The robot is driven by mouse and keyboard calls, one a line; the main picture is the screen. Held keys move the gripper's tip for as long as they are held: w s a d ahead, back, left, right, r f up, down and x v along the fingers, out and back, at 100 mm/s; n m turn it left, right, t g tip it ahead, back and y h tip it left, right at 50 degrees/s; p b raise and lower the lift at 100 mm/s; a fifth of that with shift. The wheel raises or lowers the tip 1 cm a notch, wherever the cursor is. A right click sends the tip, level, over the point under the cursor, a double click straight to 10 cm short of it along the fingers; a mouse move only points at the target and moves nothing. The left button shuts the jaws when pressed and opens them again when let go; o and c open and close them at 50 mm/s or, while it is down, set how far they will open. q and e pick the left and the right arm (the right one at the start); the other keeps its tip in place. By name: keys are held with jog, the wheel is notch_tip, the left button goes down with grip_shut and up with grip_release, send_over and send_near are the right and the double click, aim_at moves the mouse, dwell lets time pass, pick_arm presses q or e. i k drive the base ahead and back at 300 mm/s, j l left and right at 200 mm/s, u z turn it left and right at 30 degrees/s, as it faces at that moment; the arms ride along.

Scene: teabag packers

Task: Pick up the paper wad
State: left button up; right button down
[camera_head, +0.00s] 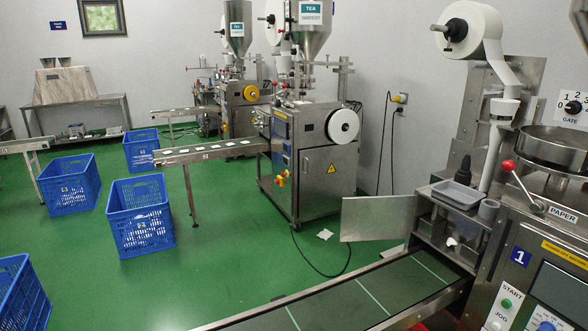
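A small white lump that looks like a paper wad (451,242) sits in the opening of the near machine on the right, just above the far end of the green conveyor belt. It is small, and its lower part is hard to make out. A flatter white scrap (325,234) with pointed corners lies on the green floor, left of the metal plate. I cannot be sure which of the two is the paper wad. Neither of my grippers shows in the head view.
The near machine's conveyor (350,300) runs along the bottom. A grey tray (456,194) sits on the machine, left of a red-knobbed lever (524,188). A metal plate (378,218) stands behind the conveyor. Blue crates (140,225) stand at left. A black cable crosses the floor.

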aim_at(451, 241)
jog(key=j+z, duration=0.5)
jog(key=j, duration=0.7)
jog(key=i+j+z, duration=0.2)
jog(key=j, duration=0.25)
jog(key=i+j+z, duration=0.2)
jog(key=j, duration=0.25)
jog(key=i+j+z, duration=0.2)
jog(key=j, duration=0.25)
jog(key=j+z, duration=0.2)
jog(key=j, duration=0.3)
jog(key=i+j+z, duration=0.15)
jog(key=j, duration=0.35)
jog(key=i+j+z, duration=0.25)
jog(key=j, duration=0.35)
jog(key=i+j+z, duration=0.25)
jog(key=j, duration=0.35)
jog(key=j+z, duration=0.25)
jog(key=j, duration=0.35)
jog(key=j+z, duration=0.3)
jog(key=j, duration=0.4)
jog(key=i+j+z, duration=0.4)
jog(key=i+j, duration=0.15)
jog(key=j, duration=0.15)
jog(key=i+j+z, duration=0.4)
jog(key=j, duration=0.4)
jog(key=i+j+z, duration=0.5)
jog(key=i, duration=0.15)
jog(key=l, duration=0.1)
